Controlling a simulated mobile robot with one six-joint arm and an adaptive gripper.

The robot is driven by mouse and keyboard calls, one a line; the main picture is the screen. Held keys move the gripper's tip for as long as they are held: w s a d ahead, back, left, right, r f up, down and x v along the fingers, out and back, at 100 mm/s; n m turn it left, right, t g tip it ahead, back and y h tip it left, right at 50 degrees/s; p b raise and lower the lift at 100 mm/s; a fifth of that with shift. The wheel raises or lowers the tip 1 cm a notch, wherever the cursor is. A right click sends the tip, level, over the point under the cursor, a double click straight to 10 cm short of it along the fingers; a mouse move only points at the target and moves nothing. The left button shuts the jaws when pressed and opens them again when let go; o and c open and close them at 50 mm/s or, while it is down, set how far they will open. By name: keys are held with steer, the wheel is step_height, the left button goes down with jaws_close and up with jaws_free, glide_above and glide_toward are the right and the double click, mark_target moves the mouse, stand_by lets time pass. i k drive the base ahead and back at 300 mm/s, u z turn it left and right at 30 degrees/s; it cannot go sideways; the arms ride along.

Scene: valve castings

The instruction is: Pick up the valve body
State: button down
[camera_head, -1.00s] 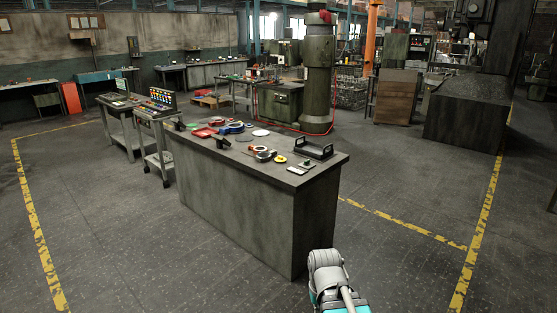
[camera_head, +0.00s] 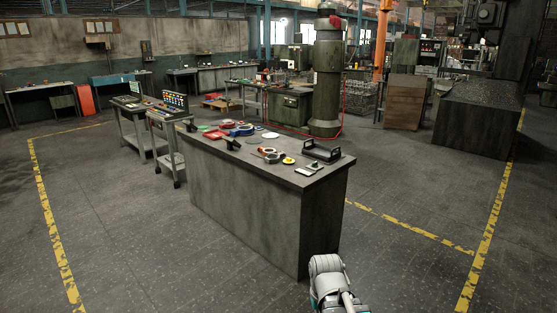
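Several small parts lie on top of a dark grey workbench (camera_head: 250,207) in the middle of the view. They include a blue ring-like part (camera_head: 242,129), a grey and red round part (camera_head: 270,155) and a small dark upright part (camera_head: 231,143). They are too small for me to tell which is the valve body. Part of my own arm, grey and teal, shows at the bottom edge, in front of the bench and apart from it. My gripper's fingers are not visible.
A black handled frame (camera_head: 321,151), a yellow disc (camera_head: 288,161) and a red tray (camera_head: 214,134) also lie on the bench. Carts (camera_head: 169,148) stand at its left. A green column (camera_head: 326,80) rises behind. Floor is open left and right, with yellow lines (camera_head: 480,255).

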mark_target(277, 155)
steer(key=u, duration=0.1)
steer(key=i, duration=0.95)
steer(key=z, duration=0.1)
steer(key=k, duration=1.35)
steer(key=u, duration=0.35)
steer(key=i, duration=0.9)
steer(key=u, duration=0.55)
